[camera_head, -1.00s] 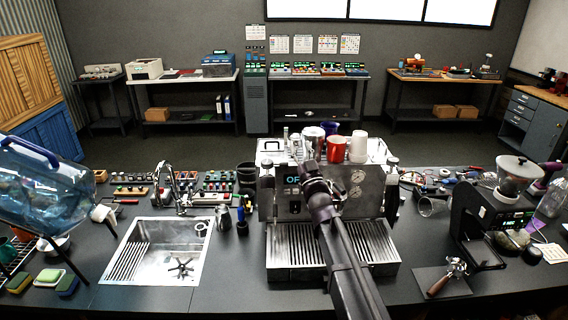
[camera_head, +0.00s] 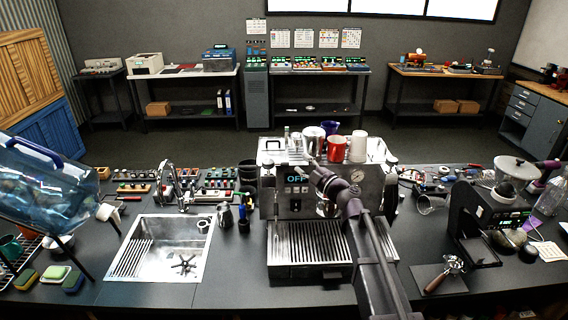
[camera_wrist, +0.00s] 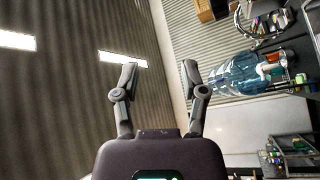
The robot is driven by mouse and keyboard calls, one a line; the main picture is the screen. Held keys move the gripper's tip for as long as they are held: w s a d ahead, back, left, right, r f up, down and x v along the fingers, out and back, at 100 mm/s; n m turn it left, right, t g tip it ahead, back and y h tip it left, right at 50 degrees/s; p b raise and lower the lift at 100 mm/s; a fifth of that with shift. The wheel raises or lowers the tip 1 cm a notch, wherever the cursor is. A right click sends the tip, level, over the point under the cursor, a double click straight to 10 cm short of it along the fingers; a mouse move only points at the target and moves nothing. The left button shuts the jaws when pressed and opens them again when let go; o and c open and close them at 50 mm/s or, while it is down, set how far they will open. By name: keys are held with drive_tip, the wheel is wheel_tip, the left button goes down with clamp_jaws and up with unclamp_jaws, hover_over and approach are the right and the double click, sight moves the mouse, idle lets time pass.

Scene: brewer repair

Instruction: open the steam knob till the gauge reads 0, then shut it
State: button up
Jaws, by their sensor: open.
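The espresso machine (camera_head: 290,201) stands in the middle of the counter, with a lit display reading OFF (camera_head: 296,179). My arm crosses in front of its right half and hides part of the front. I cannot make out the steam knob or read the gauge at this size. My gripper (camera_wrist: 160,73) is open and empty in the wrist view, its two fingers apart. The machine does not show between them; the ceiling and wall do. In the head view my wrist is in front of the machine's upper front, and the fingertips are not clear.
Cups, including a red cup (camera_head: 336,150), stand on the machine's top. A sink (camera_head: 160,248) lies to the left, and a big water bottle (camera_head: 45,185) beyond it, also in the wrist view (camera_wrist: 238,75). A grinder (camera_head: 478,222) and a portafilter (camera_head: 445,272) are on the right.

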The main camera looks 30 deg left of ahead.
sight(286, 165)
drive_tip(key=d+f+n+h, duration=0.1)
drive_tip(key=f+n, duration=0.1)
drive_tip(key=w+d+f+n+g+h+p, duration=0.1)
drive_tip(key=d+f+n+h, duration=0.1)
drive_tip(key=shift+d, duration=0.1)
idle(0.6)
drive_tip(key=b+x, duration=0.1)
drive_tip(key=x, duration=1.3)
drive_tip(key=shift+s+f+b, duration=0.15)
drive_tip(key=shift+b, duration=0.25)
drive_tip(key=shift+c, duration=0.2)
drive_tip(key=shift+d, duration=0.1)
clamp_jaws()
